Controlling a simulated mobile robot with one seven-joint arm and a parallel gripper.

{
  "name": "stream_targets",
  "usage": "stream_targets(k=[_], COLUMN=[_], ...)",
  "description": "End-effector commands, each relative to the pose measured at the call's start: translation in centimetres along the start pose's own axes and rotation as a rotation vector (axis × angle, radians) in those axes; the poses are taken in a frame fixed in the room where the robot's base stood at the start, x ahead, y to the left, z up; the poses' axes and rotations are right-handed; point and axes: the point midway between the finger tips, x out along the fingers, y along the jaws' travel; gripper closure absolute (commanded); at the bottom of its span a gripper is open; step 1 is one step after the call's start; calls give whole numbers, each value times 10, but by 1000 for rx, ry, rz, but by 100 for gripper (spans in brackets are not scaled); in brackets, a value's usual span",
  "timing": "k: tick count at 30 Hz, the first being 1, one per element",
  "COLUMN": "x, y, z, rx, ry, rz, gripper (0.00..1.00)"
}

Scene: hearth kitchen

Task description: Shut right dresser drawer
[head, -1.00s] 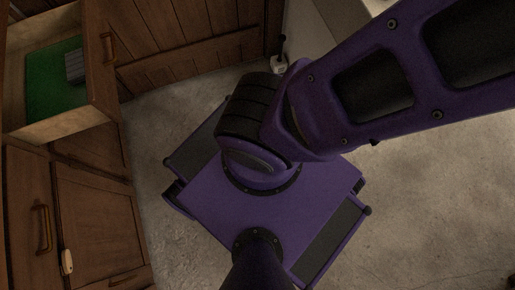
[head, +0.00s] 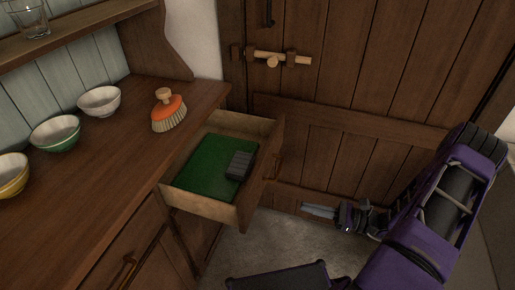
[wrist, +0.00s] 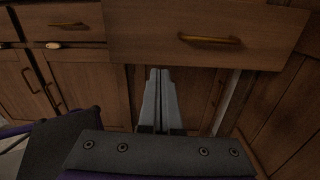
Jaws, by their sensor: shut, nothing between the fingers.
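The right dresser drawer (head: 204,205) stands pulled open in the head view, with a green lining and a dark grey block (head: 239,165) inside. Its front carries a brass handle (head: 278,165), which also shows in the wrist view (wrist: 210,40). My gripper (head: 304,209) is shut and empty. It is to the right of the drawer front, apart from it and lower. In the wrist view the closed fingertips (wrist: 160,72) point toward the dresser just under the drawer front (wrist: 140,35).
On the dresser top (head: 110,150) stand an orange brush (head: 169,112) and several bowls, including a white one (head: 99,101). A glass (head: 30,20) is on the shelf above. A wooden door (head: 340,60) with a latch is behind my arm. The floor (head: 255,236) in front is bare.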

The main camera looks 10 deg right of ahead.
Motion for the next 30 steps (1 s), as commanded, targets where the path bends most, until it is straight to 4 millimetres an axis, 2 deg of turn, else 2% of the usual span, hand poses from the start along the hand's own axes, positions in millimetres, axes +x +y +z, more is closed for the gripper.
stream_targets(k=[1,5,8,22,30], x=[-11,-4,8,103,127], y=[-14,-12,-12,-15,-16], z=[32,28,29,27,27], rx=[-58,-40,-43,-46,-48], ry=[19,2,4,9,11], rz=[-12,-19,-17,-18,-20], gripper=[100,100,100,100,100])
